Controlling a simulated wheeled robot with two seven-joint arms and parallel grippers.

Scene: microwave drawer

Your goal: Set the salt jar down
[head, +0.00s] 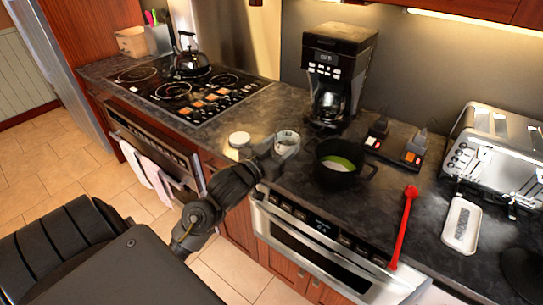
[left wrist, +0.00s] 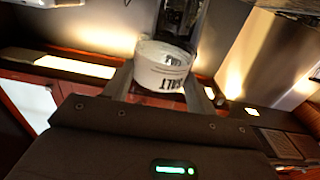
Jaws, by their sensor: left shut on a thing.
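The salt jar (head: 287,141) is a small white open-topped jar. In the left wrist view the jar (left wrist: 163,68) shows the printed word SALT, upside down. My left gripper (head: 276,148) is shut on it, with a finger on each side of the jar in the wrist view. The jar is at the counter (head: 265,115) left of the black pot; I cannot tell whether its base touches the surface. A round white lid (head: 239,139) lies on the counter to the left of the jar. My right gripper is not in view.
The black pot (head: 337,178) with green and white contents stands close right of the jar. A coffee maker (head: 337,75) is behind, and the cooktop (head: 186,94) is to the left. A red utensil (head: 405,228), a white tray (head: 462,224) and a toaster (head: 495,150) are at right.

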